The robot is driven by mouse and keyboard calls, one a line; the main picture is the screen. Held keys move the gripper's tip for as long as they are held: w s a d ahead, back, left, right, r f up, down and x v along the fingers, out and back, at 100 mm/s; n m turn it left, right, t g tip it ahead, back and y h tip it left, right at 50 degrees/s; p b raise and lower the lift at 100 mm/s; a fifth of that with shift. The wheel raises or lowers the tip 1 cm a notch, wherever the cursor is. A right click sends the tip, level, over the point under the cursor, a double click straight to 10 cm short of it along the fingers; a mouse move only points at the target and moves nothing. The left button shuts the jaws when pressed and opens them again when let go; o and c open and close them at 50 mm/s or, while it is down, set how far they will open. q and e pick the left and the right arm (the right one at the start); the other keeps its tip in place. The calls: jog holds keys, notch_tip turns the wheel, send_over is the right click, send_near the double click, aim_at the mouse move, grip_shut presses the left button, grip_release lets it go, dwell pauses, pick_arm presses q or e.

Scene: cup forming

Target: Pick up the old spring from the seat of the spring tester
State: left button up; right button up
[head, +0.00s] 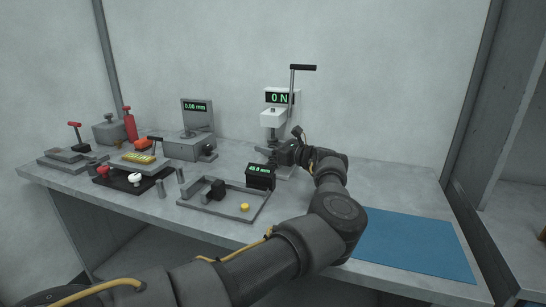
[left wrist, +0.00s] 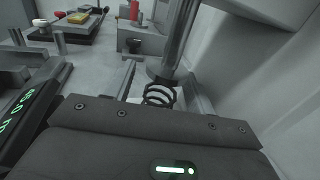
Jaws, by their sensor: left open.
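The spring tester (head: 273,118) stands at the back of the bench, with a white head, a lever on top and a display reading 0 N. The old spring (left wrist: 158,94) is a dark coil standing on the tester's seat below the plunger in the left wrist view. In the head view the spring is hidden behind my gripper. My left gripper (head: 276,154) is at the tester's seat, open, with its fingers pointing at the spring. In the left wrist view one finger (left wrist: 128,80) shows left of the coil. Contact with the spring cannot be told.
A black box with a green display (head: 261,177) stands close to my left gripper. A grey tray (head: 222,212) holds a black block and a yellow piece. A gauge reading 0.00 mm (head: 196,125) stands further left. A blue mat (head: 415,243) lies clear at right.

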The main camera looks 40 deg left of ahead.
pick_arm(q)
jog(key=shift+a, duration=0.35)
jog(key=shift+d, duration=0.1)
jog(key=shift+c, duration=0.9)
jog(key=c, duration=0.8)
